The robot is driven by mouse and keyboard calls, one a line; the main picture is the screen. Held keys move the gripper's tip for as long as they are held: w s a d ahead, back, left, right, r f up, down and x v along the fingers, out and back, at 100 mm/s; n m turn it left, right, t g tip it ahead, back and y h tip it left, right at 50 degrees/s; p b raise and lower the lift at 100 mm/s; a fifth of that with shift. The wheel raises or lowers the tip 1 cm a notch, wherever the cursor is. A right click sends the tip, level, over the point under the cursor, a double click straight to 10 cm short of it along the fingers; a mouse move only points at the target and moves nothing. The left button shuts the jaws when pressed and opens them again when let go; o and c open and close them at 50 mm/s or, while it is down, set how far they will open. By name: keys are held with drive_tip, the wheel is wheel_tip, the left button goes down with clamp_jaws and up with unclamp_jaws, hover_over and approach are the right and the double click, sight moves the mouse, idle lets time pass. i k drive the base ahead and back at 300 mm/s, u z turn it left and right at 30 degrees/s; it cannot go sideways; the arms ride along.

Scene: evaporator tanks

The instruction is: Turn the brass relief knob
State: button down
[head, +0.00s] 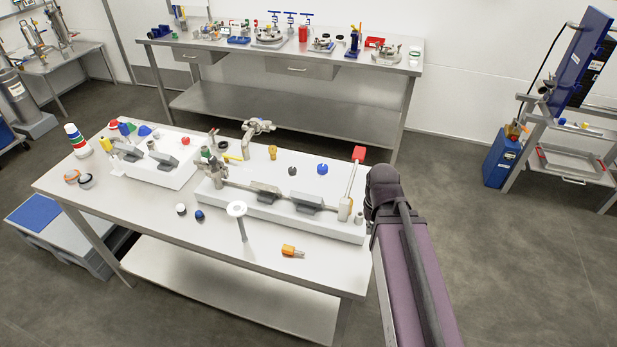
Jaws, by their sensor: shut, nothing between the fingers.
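A small brass-coloured knob (272,152) stands on the rear part of the long white block on the near table, left of a dark knob and a blue knob. It is small in the head view, and its turn angle cannot be told. My gripper is not in the head view. Only my arm links show, at the lower right beside the table's right end. Nothing is seen touching the knob.
The near table (215,262) also bears a red-tipped lever (357,165), a white-topped post (238,212), an orange-and-grey piece (292,251) and a smaller white block with several coloured knobs. A metal fitting (257,128) stands behind.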

sight(272, 149)
drive_tip(key=u, duration=0.15)
drive_tip(key=k, duration=0.5)
drive_tip(key=z, duration=1.15)
drive_tip(key=i, duration=2.2)
drive_tip(key=z, duration=0.05)
